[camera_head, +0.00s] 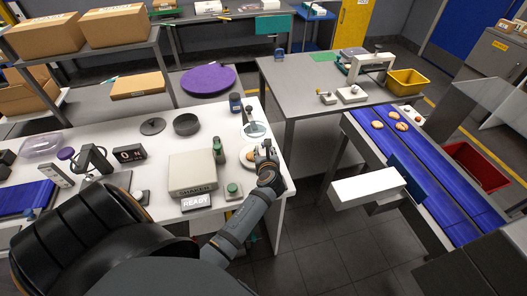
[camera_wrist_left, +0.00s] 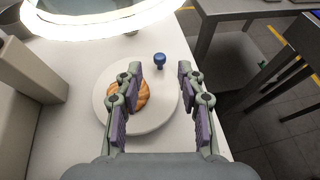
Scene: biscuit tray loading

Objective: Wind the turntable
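The turntable is a round white disc (camera_wrist_left: 150,122) in the left wrist view, with a golden-brown pastry (camera_wrist_left: 142,97) on its left part. A small blue knob (camera_wrist_left: 160,61) stands at the far edge of the disc. My left gripper (camera_wrist_left: 159,75) is open and empty above the disc, its fingers pointing toward the knob, one on each side of it in the picture. In the head view, my left gripper (camera_head: 262,152) is over the disc (camera_head: 286,172) at the white table's right end and hides part of it. My right gripper is not in view.
A bright ring lamp (camera_wrist_left: 100,18) is just beyond the disc. A blue conveyor (camera_head: 430,180) with several biscuits is to the right, across a floor gap.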

